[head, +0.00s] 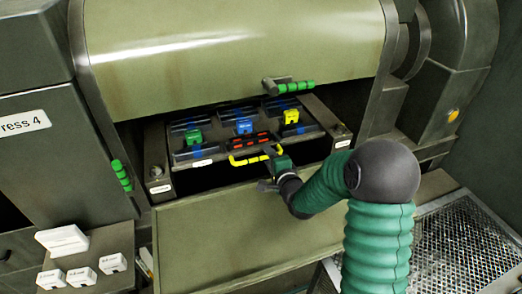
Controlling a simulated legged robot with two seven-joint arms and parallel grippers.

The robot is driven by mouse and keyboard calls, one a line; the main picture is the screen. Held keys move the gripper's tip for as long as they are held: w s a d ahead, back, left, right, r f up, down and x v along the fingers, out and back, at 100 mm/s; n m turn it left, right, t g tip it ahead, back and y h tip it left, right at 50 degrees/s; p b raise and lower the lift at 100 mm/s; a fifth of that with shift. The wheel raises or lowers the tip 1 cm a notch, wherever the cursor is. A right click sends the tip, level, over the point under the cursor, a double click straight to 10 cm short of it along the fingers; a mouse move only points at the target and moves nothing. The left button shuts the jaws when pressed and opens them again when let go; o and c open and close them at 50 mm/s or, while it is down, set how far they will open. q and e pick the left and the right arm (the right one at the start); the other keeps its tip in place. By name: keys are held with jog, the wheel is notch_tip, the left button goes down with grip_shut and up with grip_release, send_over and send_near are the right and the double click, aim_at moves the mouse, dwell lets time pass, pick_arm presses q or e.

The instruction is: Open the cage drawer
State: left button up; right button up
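The cage drawer (207,153) is a dark tray with several compartments, seen in the head view under the raised olive cover. It sits between two metal side rails and sticks out at the front. A yellow bar handle (243,160) is on its front edge, with a red-marked strip just above. My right gripper (275,168) is at the right end of the yellow handle, close to or touching it. Its fingers are small and dark, partly hidden by my wrist, so I cannot tell whether they grip the handle. My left gripper is not in view.
Green, blue and yellow blocks (291,116) sit in the drawer. A green handle (296,86) is on the cover and another (121,175) is at the left. The olive front panel (220,235) hangs below the drawer. A metal grate (455,250) lies at the right.

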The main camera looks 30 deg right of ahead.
jog(key=shift+s+a+r, duration=0.1)
jog(key=shift+a+r, duration=0.15)
jog(key=shift+a, duration=0.1)
jog(key=shift+d+f, duration=0.15)
jog(key=shift+d, duration=0.15)
grip_shut()
jog(key=shift+a+f, duration=0.1)
jog(key=shift+a, duration=0.05)
dwell(0.6)
